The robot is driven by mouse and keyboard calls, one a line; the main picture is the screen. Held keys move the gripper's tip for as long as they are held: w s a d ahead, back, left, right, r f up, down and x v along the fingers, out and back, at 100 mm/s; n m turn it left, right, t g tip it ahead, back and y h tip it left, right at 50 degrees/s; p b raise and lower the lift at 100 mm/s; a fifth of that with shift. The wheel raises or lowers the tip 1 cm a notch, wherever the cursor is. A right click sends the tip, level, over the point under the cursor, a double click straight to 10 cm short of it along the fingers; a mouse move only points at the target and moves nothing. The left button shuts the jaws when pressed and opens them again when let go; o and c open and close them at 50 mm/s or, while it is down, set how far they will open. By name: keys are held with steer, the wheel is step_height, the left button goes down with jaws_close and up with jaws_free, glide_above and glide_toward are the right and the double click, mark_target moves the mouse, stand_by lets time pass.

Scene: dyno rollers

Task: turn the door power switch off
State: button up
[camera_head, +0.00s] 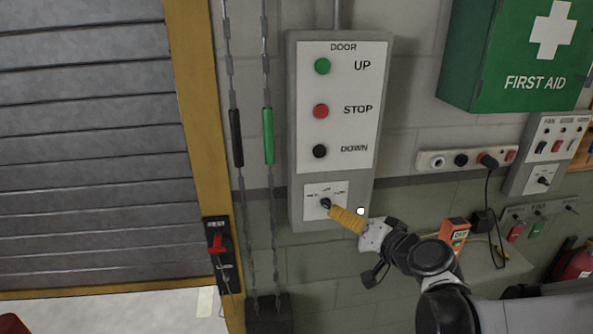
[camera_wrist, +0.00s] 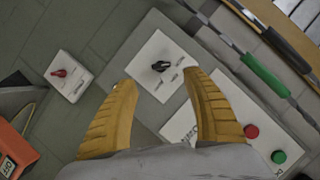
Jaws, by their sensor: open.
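The door control box (camera_head: 382,100) is a grey wall box with UP, STOP and DOWN buttons. A small white plate (camera_head: 312,211) at its bottom carries a black rotary knob, the likely door power switch (camera_head: 325,203). The knob also shows in the wrist view (camera_wrist: 160,66), with small labels too blurred to read; its setting cannot be told. My gripper (camera_head: 338,212) is at the plate, its yellow fingers close to the knob. In the wrist view my gripper (camera_wrist: 161,84) is open and empty, and the knob appears between and just beyond the fingertips. Contact cannot be told.
A plate with a red knob (camera_wrist: 62,73) is at the left of the wrist view. Chains with a green handle (camera_head: 268,136) hang left of the box. A red-handled switch (camera_head: 217,244) is by the yellow door frame. A first aid cabinet (camera_head: 500,80) and sockets (camera_head: 440,160) are right.

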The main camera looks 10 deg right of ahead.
mark_target(329, 207)
steer(key=b+x, duration=0.1)
steer(key=x, duration=0.9)
steer(key=shift+w+b, duration=0.35)
steer(key=shift+w, duration=0.1)
steer(key=shift+c, duration=0.2)
steer(key=c, duration=1.2)
steer(key=shift+o, duration=0.2)
